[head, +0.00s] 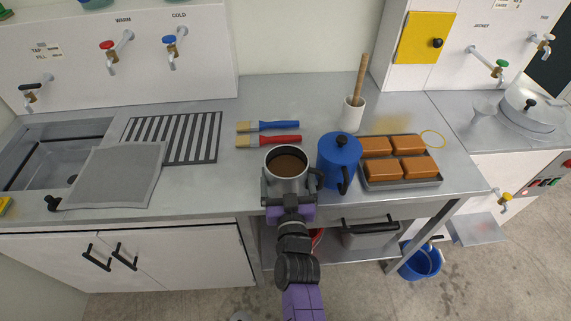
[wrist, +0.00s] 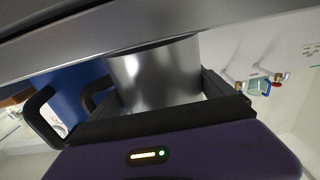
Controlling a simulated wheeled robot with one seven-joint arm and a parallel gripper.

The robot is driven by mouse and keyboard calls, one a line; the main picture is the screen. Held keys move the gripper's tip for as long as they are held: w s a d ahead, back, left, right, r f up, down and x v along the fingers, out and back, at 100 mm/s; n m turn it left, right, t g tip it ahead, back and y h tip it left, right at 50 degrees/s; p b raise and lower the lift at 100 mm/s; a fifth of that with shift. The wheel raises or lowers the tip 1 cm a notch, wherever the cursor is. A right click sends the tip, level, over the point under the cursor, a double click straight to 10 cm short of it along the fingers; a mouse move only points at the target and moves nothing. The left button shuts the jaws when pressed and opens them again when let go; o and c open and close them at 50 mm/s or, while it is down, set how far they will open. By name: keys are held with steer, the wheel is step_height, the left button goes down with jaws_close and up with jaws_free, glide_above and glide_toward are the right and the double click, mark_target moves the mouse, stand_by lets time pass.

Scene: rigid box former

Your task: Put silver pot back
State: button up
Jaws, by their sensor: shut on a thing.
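The silver pot (head: 287,166) is upright near the front edge of the steel counter, with brown contents visible inside it. My gripper (head: 287,188) is shut on the pot from the front, with a finger on each side of its body. The wrist view also shows the pot (wrist: 160,72) between the dark fingers of my gripper (wrist: 160,100). Its black handle (head: 315,180) points right, towards the blue pot. I cannot tell whether the pot's base touches the counter.
A blue lidded pot (head: 339,160) stands close on the right, beside a tray of brown loaves (head: 400,160). Two brushes, blue (head: 268,126) and red (head: 268,141), lie behind the silver pot. A grey mat (head: 115,177) lies left, by the sink. The counter between mat and pot is clear.

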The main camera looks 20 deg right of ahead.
mark_target(285, 161)
steer(key=shift+x, duration=1.85)
steer(key=shift+r+p, duration=0.15)
steer(key=shift+p, duration=0.35)
steer(key=shift+f, duration=0.3)
steer(key=o, duration=1.8)
steer(key=shift+f, duration=0.1)
steer(key=shift+s, duration=0.1)
steer(key=shift+s+a, duration=0.35)
steer(key=shift+s, duration=0.2)
steer(key=b+v, duration=0.1)
steer(key=v, duration=0.9)
steer(key=shift+s, duration=0.4)
